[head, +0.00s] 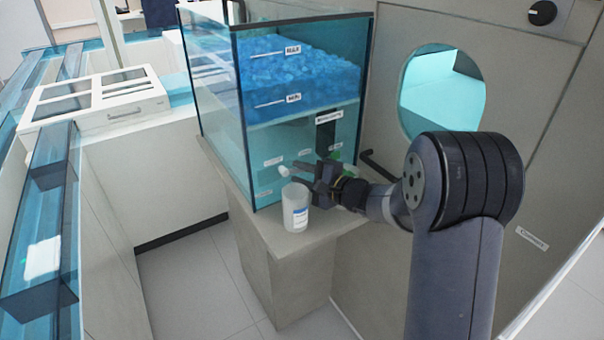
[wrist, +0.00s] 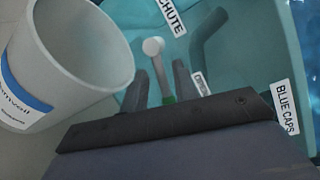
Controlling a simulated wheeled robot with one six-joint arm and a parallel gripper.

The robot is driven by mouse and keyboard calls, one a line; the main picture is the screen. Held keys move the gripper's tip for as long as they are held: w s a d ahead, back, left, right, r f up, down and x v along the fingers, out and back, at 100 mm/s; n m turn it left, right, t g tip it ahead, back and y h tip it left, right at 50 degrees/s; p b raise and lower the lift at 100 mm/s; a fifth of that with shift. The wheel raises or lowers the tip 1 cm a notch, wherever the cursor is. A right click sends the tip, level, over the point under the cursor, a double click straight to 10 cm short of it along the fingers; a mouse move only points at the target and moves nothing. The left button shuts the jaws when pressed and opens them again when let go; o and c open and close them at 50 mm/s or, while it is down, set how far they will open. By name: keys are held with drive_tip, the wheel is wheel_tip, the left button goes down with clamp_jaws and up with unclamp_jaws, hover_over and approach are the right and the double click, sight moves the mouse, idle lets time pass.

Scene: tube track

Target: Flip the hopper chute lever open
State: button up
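The hopper (head: 215,110) is a clear teal box with blue caps (head: 305,72) inside. The lever (wrist: 158,72) has a pale round knob (wrist: 153,46) and a green part near its base. The knob also shows in the head view (head: 284,171), just beyond my fingertips. My gripper (head: 298,176) is at the front of the hopper. In the wrist view my gripper (wrist: 160,85) is open, with one finger on each side of the lever stem and visible gaps. The lever's base is hidden behind the gripper body.
A white labelled cup (head: 296,207) stands upright on the pedestal ledge, close to my gripper; it fills the left of the wrist view (wrist: 70,50). A wall panel with an oval window (head: 440,90) is at right. Clear floor (head: 195,285) lies left of the pedestal.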

clamp_jaws()
drive_tip(key=shift+f+b, duration=0.1)
drive_tip(key=shift+b, duration=0.6)
drive_tip(key=n+b, duration=0.1)
drive_tip(key=b, duration=0.1)
drive_tip(key=n+b, duration=0.1)
drive_tip(key=shift+r+h+b, duration=0.3)
drive_tip(key=shift+h+b, duration=0.05)
drive_tip(key=shift+h, duration=0.05)
drive_tip(key=shift+r, duration=0.25)
drive_tip(key=shift+o, duration=0.7)
unclamp_jaws()
drive_tip(key=shift+s+d, duration=0.1)
